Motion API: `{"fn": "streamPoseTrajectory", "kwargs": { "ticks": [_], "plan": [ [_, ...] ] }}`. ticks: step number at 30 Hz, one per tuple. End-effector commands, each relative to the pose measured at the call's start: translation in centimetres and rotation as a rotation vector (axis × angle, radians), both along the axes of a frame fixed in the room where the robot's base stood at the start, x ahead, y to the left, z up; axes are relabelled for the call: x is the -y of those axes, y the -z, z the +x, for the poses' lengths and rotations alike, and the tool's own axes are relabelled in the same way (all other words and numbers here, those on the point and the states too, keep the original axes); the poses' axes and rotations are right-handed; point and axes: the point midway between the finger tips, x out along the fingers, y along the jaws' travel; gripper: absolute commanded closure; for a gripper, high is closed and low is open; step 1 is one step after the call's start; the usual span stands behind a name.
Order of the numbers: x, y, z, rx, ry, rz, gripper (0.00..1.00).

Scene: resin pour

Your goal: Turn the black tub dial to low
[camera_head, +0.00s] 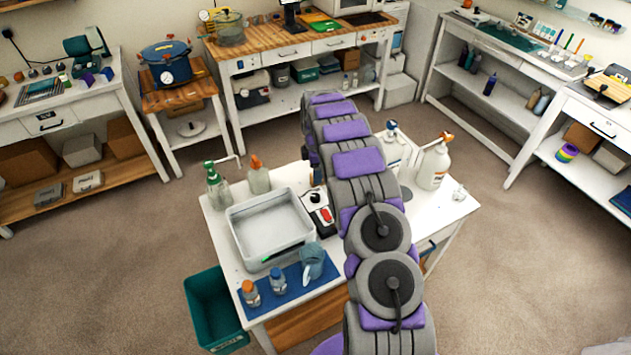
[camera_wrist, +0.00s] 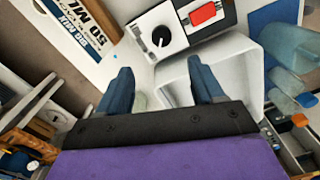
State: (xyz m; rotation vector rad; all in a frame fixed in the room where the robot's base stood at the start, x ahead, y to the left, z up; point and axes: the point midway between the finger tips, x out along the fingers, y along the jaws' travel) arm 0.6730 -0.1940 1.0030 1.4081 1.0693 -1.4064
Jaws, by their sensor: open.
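The black dial (camera_wrist: 161,36) is a round knob with a pale pointer mark on a white panel in the wrist view. A red switch (camera_wrist: 203,13) sits to its right on a dark part of the same unit. In the head view the dial (camera_head: 315,197) is small, beside the pale rectangular tub (camera_head: 237,238). The tub also shows in the wrist view (camera_wrist: 246,50), below and right of the dial. My gripper (camera_wrist: 160,78) is open and empty, its two blue fingers apart, with the dial ahead of the gap between them. I cannot read the dial's setting. My arm hides the gripper in the head view.
Pump bottles (camera_head: 215,187) stand behind the tub, and a large white bottle (camera_head: 433,165) stands right of my arm. A blue mat (camera_head: 282,302) with small bottles and a jug (camera_head: 312,262) lies in front. A teal bin (camera_head: 212,308) is on the floor at left.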

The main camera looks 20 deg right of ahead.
Motion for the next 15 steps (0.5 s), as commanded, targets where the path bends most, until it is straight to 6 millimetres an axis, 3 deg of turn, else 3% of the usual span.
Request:
{"fn": "streamPoseTrajectory", "kwargs": {
  "ticks": [3, 6, 15],
  "plan": [
    [0.1, -2.6, 0.1, 0.005, -0.001, -0.001, 0.33],
    [0.1, -3.9, 0.2, 0.006, -0.001, -0.002, 0.33],
    [0.1, -4.4, 0.1, 0.000, -0.001, 0.000, 0.33]
  ]
}}
